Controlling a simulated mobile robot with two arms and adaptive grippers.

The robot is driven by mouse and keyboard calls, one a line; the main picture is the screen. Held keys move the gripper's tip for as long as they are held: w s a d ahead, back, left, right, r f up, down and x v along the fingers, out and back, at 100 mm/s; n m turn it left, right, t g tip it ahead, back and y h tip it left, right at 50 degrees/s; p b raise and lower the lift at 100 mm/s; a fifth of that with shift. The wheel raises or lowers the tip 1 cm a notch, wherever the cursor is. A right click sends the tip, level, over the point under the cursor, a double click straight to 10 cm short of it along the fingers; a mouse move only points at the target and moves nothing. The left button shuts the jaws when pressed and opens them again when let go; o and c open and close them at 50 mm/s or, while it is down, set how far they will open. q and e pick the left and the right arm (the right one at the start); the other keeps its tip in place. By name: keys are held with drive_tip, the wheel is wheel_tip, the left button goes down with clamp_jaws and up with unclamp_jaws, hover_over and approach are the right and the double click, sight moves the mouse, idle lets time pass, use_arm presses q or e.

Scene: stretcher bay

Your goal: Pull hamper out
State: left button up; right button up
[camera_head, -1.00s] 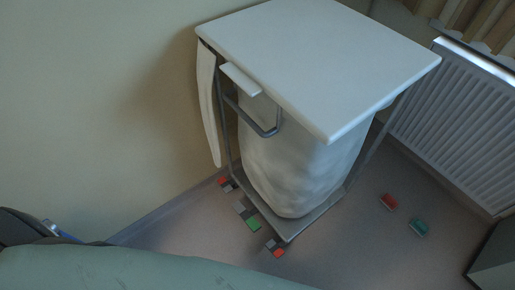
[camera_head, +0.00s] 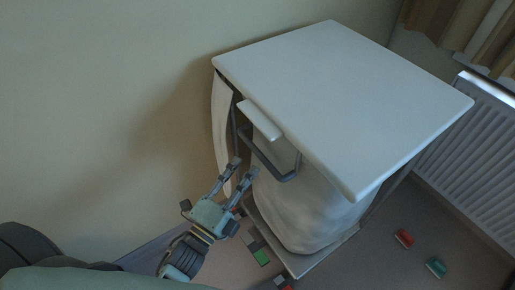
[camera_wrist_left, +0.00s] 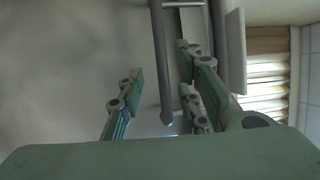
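The hamper has a white square lid (camera_head: 345,95), a pale bag (camera_head: 300,212) and a grey metal frame. Its grey loop handle (camera_head: 267,167) sticks out at the front, below a small white lid tab (camera_head: 260,120). My left gripper (camera_head: 244,167) is open, with its fingertips just left of and below the handle. In the left wrist view, the handle bar (camera_wrist_left: 160,60) appears between the spread fingers of my left gripper (camera_wrist_left: 158,72); I cannot tell whether they touch it. My right gripper is not in view.
A wall is close behind and left of the hamper. A white radiator (camera_head: 470,140) and a curtain (camera_head: 465,30) are at the right. A red block (camera_head: 404,238) and a green block (camera_head: 436,267) lie on the floor right of the hamper.

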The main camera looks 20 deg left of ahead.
sight(260, 151)
use_arm(q)
drive_tip(key=p+x, duration=0.1)
drive_tip(key=x, duration=0.6)
drive_tip(key=shift+w+d+r, duration=0.1)
drive_tip(key=shift+w+d, duration=0.05)
drive_tip(key=shift+w, duration=0.15)
drive_tip(key=shift+c, duration=0.3)
clamp_jaws()
